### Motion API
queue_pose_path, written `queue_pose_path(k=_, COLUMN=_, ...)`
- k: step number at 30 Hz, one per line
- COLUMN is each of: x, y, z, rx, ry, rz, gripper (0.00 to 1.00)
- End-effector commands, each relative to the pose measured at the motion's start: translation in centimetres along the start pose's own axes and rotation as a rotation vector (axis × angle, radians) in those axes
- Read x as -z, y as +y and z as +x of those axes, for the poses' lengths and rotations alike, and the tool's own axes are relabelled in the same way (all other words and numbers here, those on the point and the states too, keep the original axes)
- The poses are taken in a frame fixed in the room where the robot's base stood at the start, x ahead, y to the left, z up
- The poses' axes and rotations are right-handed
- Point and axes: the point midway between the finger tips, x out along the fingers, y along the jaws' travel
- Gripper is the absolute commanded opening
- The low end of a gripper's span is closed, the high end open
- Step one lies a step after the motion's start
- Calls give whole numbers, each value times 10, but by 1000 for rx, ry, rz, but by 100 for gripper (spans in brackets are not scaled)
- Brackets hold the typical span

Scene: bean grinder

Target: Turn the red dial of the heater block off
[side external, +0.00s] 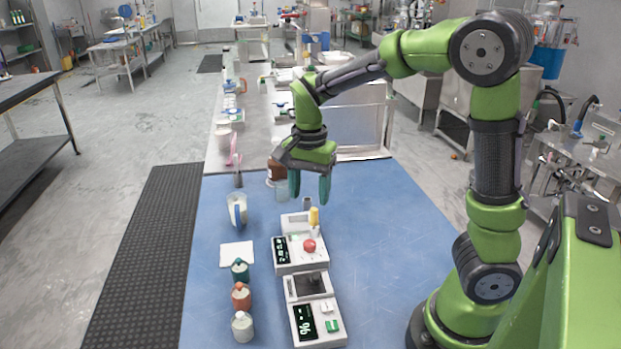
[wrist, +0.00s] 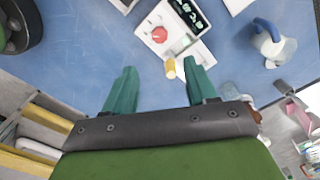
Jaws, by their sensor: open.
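The heater block (side external: 290,256) is a white device with a dark display, standing on the blue mat. Its red dial (side external: 309,246) sits on the top face; the dial also shows in the wrist view (wrist: 159,34). A yellow-topped piece (side external: 314,217) stands upright at the block's far end and shows in the wrist view (wrist: 170,68). My gripper (side external: 309,188) is open and empty, with green fingers pointing down. It hangs above the mat beyond the block, apart from the dial. In the wrist view the fingers (wrist: 155,92) are spread, with the dial ahead of them.
A second white device (side external: 314,310) with a display stands in front of the block. Several small bottles (side external: 241,297) line its left. A white-and-blue pitcher (side external: 237,210) and a white pad (side external: 236,254) are on the left. The blue mat is clear on the right.

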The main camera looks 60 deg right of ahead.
Motion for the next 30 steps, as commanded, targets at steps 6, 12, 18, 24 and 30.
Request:
queue_pose_path(k=6, x=0, y=2, z=51, rx=-6, ry=1, rz=1, gripper=57)
queue_pose_path(k=12, x=0, y=1, z=93, rx=-6, ry=0, rz=0, gripper=57)
queue_pose_path(k=18, x=0, y=1, z=121, rx=-2, ry=0, rz=-1, gripper=57)
queue_pose_path(k=24, x=0, y=0, z=131, rx=1, ry=0, rz=-1, gripper=57)
queue_pose_path(k=30, x=0, y=0, z=132, rx=1, ry=0, rz=-2, gripper=57)
